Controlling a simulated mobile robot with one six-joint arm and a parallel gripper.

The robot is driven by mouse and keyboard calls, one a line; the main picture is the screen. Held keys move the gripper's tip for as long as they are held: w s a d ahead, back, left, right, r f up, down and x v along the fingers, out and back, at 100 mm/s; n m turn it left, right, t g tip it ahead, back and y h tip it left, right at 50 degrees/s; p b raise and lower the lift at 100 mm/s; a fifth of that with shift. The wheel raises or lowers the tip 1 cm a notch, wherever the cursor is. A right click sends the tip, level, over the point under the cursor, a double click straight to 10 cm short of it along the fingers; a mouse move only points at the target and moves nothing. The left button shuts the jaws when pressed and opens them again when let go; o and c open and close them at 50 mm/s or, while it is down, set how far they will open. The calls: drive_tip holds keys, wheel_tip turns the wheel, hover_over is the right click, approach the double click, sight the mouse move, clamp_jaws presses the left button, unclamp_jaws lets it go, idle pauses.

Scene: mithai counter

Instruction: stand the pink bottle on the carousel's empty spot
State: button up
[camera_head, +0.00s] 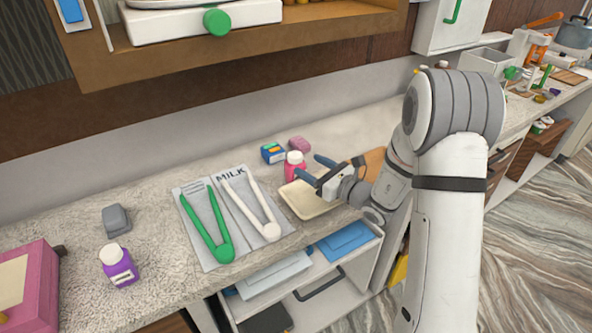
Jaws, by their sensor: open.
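The pink bottle (292,170) with a white cap stands upright on the stone counter, behind a cream tray. My gripper (308,165) is open, with its two blue fingers pointing left toward the bottle. The fingertips are close to the bottle's right side; I cannot tell whether they touch it or reach around it. My arm comes in from the right and hides part of the counter. I cannot make out a carousel or its empty spot in this view.
The cream tray (296,202) lies below the gripper. A blue box (272,153) and a pink lump (299,144) sit behind the bottle. Green tongs (208,230) and white tongs (250,205) lie left on grey mats. A purple bottle (118,268) stands farther left.

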sight(301, 161)
drive_tip(key=p+x, duration=0.1)
drive_tip(key=x, duration=0.5)
drive_tip(key=shift+a+r+p, duration=0.1)
drive_tip(key=shift+a+p, duration=0.1)
drive_tip(key=shift+p, duration=0.15)
drive_tip(key=shift+s, duration=0.1)
drive_tip(key=shift+c, duration=0.3)
drive_tip(key=c, duration=1.2)
